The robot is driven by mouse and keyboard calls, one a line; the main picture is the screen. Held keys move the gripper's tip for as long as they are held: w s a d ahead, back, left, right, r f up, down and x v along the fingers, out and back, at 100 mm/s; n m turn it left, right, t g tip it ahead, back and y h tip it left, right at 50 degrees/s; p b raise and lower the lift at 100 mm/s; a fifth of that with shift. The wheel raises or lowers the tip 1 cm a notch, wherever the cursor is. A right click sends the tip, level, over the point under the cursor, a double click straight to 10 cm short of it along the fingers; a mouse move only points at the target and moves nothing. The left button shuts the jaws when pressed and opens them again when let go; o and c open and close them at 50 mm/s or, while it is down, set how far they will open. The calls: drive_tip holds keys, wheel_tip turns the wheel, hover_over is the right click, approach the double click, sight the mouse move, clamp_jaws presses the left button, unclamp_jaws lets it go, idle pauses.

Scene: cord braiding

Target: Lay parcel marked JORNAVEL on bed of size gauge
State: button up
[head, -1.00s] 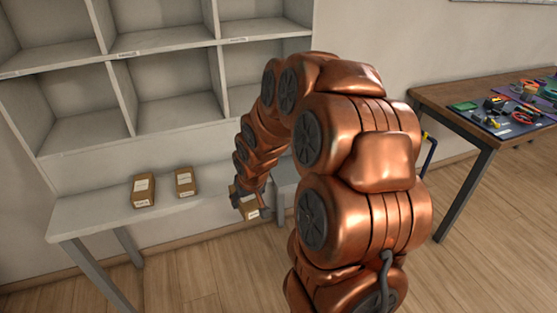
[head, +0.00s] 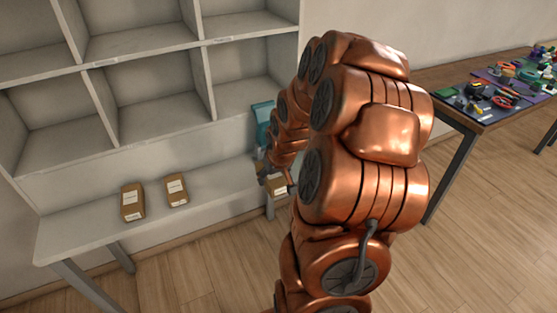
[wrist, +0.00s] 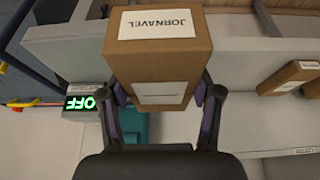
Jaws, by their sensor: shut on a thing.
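My gripper (wrist: 162,92) is shut on a brown cardboard parcel (wrist: 158,58). Its top label reads JORNAVEL, and a second white label is on the side facing my wrist. In the head view the held parcel (head: 279,188) shows small at the end of my arm, near the right end of the bench. A teal upright part (head: 263,126), which seems to belong to the size gauge, stands behind my arm; teal also shows below the parcel in the wrist view (wrist: 136,126). Beside it a display (wrist: 82,103) shows OFF upside down. The gauge bed is not clearly visible.
Two other labelled parcels, one on the left (head: 133,201) and one on the right (head: 176,190), lie on the grey bench (head: 80,226). Grey pigeonhole shelves (head: 150,50) rise above it. A wooden table (head: 470,112) with tools stands at right.

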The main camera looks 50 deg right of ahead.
drive_tip(key=w+d+p, duration=0.1)
drive_tip(key=w+d, duration=0.1)
drive_tip(key=w+d+p, duration=0.1)
drive_tip(key=w+d, duration=0.1)
drive_tip(key=d, duration=0.1)
drive_tip(key=w+d+p, duration=0.1)
drive_tip(key=w+d, duration=0.1)
drive_tip(key=d, duration=0.1)
drive_tip(key=shift+d+f, duration=0.25)
drive_tip(key=shift+f, duration=0.1)
drive_tip(key=shift+w+d+f+p, duration=0.25)
drive_tip(key=shift+w+d+p, duration=0.1)
drive_tip(key=shift+d, duration=0.15)
drive_tip(key=shift+f+p, duration=0.7)
drive_tip(key=shift+f, duration=1)
drive_tip(key=shift+f, duration=0.15)
drive_tip(key=o, duration=1.2)
drive_tip(key=shift+c, duration=0.2)
